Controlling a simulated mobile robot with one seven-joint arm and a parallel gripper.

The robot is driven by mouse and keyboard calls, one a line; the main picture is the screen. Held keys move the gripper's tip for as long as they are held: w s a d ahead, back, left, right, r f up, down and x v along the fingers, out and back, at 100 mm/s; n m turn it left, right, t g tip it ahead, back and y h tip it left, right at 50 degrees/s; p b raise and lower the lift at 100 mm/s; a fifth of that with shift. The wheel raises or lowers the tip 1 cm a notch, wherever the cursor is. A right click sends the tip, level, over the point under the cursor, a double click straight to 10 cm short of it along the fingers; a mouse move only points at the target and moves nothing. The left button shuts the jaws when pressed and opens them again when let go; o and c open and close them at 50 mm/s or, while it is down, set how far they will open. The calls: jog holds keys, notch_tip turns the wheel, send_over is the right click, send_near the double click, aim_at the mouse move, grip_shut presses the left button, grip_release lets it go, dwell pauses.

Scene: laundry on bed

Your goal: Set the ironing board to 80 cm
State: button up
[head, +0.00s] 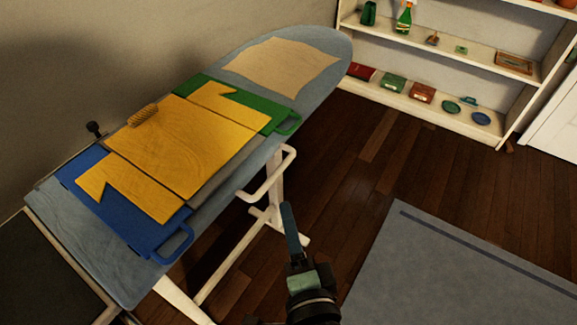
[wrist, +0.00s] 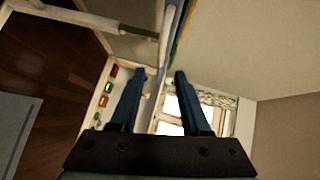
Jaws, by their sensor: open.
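The ironing board (head: 315,45) has a pale blue cover and white folding legs (head: 275,185). It stands along the wall, running from lower left to the upper middle in the head view. A bent white bar (head: 270,178) sticks out under its near edge. My gripper (head: 288,212) is in front of the board's near side, right of the legs. In the wrist view my gripper (wrist: 158,78) is open, and a white tube (wrist: 160,75) shows between and beyond its fingers. I cannot tell how close the tube is.
A folding board in blue (head: 115,215) and green with a yellow shirt (head: 190,140) lies on the ironing board, with a brush (head: 143,115) and a beige cloth (head: 285,65). Shelves (head: 450,110) stand at the back right. A grey-blue rug (head: 450,270) covers floor at right.

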aim_at(276, 178)
jog(key=w, duration=0.4)
jog(key=w+a+f, duration=0.1)
jog(key=w, duration=0.3)
jog(key=w+a, duration=0.1)
jog(key=w, duration=0.3)
jog(key=shift+w+f, duration=0.15)
jog(key=shift+f, duration=0.1)
grip_shut()
dwell(1.0)
